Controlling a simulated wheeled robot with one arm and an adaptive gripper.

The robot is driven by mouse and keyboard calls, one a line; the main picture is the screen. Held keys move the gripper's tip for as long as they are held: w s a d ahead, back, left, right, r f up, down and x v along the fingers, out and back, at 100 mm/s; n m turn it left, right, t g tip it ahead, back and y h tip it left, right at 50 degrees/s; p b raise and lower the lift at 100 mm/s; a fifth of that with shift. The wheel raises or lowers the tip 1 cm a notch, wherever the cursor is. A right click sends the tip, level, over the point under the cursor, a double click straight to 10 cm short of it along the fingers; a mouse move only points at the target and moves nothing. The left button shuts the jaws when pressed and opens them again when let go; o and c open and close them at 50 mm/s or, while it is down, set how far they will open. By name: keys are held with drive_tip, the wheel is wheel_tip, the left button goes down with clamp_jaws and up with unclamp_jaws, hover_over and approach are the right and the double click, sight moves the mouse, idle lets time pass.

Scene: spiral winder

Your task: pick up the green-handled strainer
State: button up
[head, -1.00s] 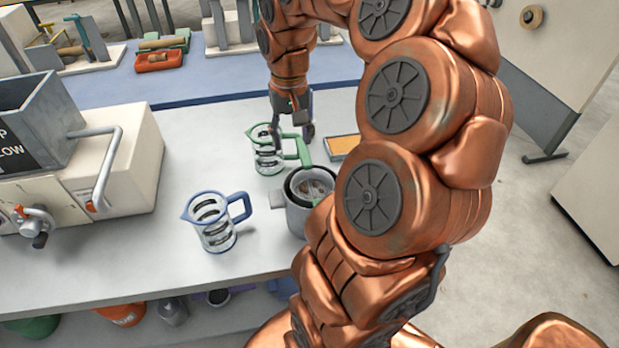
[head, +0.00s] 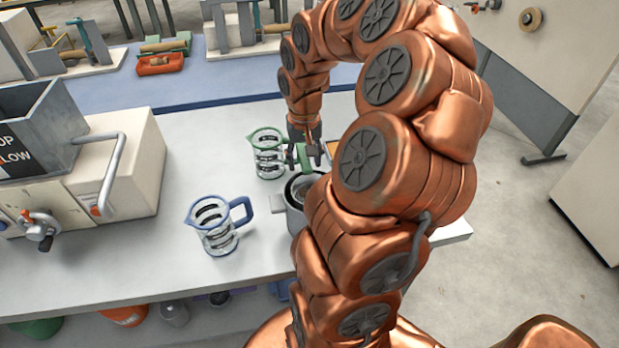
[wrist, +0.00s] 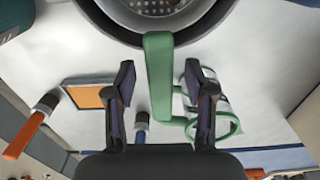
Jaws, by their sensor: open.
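The green-handled strainer rests with its perforated bowl (wrist: 165,4) inside a dark-rimmed grey pot. The pot (head: 298,218) stands on the bench, partly behind my arm in the head view. The strainer's green handle (wrist: 158,80) sticks out over the rim and runs between my fingers in the wrist view. In the head view the handle (head: 303,157) is partly hidden by my gripper. My gripper (wrist: 160,75) is open, one finger on each side of the handle, with a visible gap on both sides. In the head view my gripper (head: 304,155) is just beyond the pot.
A glass pitcher with green trim (head: 268,158) stands close to the left of my gripper. A blue-handled glass pitcher (head: 216,235) stands nearer, left of the pot. An orange-topped tray (wrist: 87,97) and brushes show in the wrist view. A beige machine (head: 115,170) occupies the left.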

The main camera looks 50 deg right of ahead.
drive_tip(key=shift+f, duration=0.3)
clamp_jaws()
idle(0.3)
